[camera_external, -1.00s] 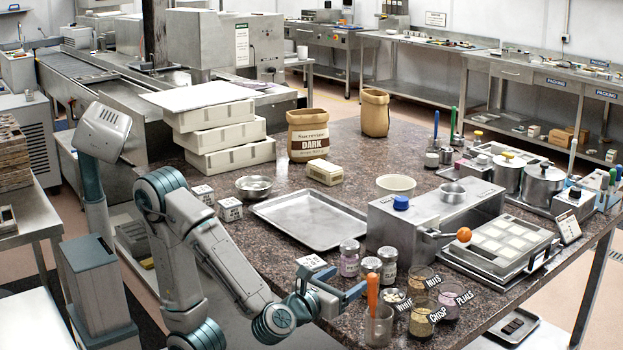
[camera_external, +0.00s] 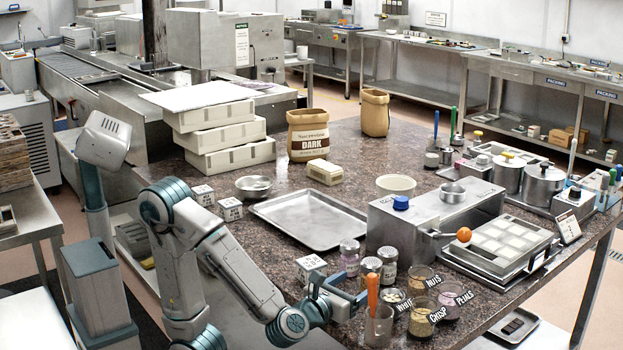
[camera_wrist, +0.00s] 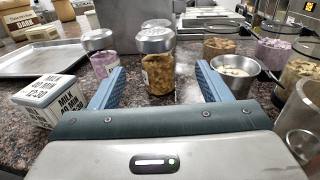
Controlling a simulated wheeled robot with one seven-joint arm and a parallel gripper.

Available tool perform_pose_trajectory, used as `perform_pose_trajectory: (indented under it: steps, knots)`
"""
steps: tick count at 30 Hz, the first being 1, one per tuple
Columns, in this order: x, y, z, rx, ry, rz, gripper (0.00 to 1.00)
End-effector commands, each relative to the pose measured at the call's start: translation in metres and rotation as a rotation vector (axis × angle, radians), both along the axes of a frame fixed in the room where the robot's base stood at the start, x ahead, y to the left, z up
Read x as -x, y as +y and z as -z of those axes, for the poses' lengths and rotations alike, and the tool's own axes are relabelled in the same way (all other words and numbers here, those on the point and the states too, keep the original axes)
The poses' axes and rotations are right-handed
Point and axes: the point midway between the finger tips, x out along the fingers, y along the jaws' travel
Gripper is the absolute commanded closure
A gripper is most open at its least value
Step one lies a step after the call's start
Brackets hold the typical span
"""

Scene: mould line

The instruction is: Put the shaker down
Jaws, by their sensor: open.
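The shaker appears to be the jar with a metal lid and brown contents (camera_wrist: 160,75). It stands upright on the dark speckled worktop, and it also shows in the external view (camera_external: 371,273). My gripper (camera_wrist: 160,70) is open, with its blue fingers spread to the left and right of the shaker in the wrist view. A gap shows on each side, so the fingers look clear of it. I cannot tell how far the fingertips reach past its near side. In the external view my gripper (camera_external: 349,288) is low at the worktop's near edge.
A purple-filled jar (camera_external: 349,258) and another lidded jar (camera_external: 387,264) stand close by. A metal cup with an orange-handled tool (camera_external: 378,325) and topping glasses (camera_external: 423,315) crowd the right. A printed block (camera_wrist: 50,99) is left of my gripper. A tray (camera_external: 308,220) lies farther back.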

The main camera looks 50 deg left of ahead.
Motion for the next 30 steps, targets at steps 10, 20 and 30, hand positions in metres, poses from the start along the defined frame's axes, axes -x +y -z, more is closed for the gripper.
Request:
perform_pose_trajectory:
  steps: [10, 20, 30]
  knots:
    - [-0.036, 0.006, 0.000, -0.001, 0.000, -0.001, 0.30]
    - [-0.074, 0.016, -0.003, 0.000, 0.000, 0.000, 0.30]
    - [-0.085, 0.018, -0.004, -0.001, 0.000, 0.001, 0.30]
